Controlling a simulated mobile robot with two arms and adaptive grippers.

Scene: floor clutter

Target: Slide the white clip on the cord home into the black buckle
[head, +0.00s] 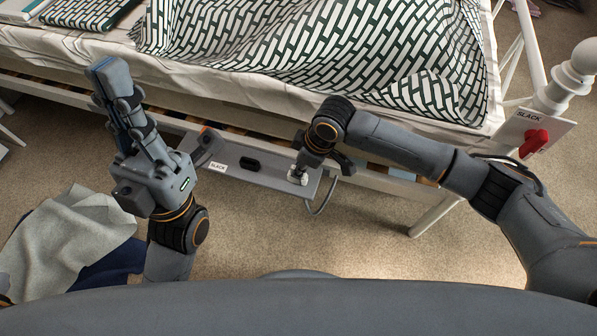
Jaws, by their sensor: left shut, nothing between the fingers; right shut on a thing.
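The black buckle (250,164) is on a grey board (232,185) beside the bed, right of a white label reading SLACK. The white clip (297,177) is near the board's right end, apart from the buckle and to its right. The grey cord (324,202) loops down from the board's right end. My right gripper (299,170) points down and is shut on the white clip, partly covering it. My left gripper (103,68) is raised at the left, shut and empty, away from the buckle and clip.
A bed with a patterned cover (330,45) stands behind the board. A white bedpost carries a plate (520,135) labelled SLACK with a red knob (535,141). Grey cloth (70,245) and dark blue cloth (115,265) lie at lower left. Carpet (400,265) in front is clear.

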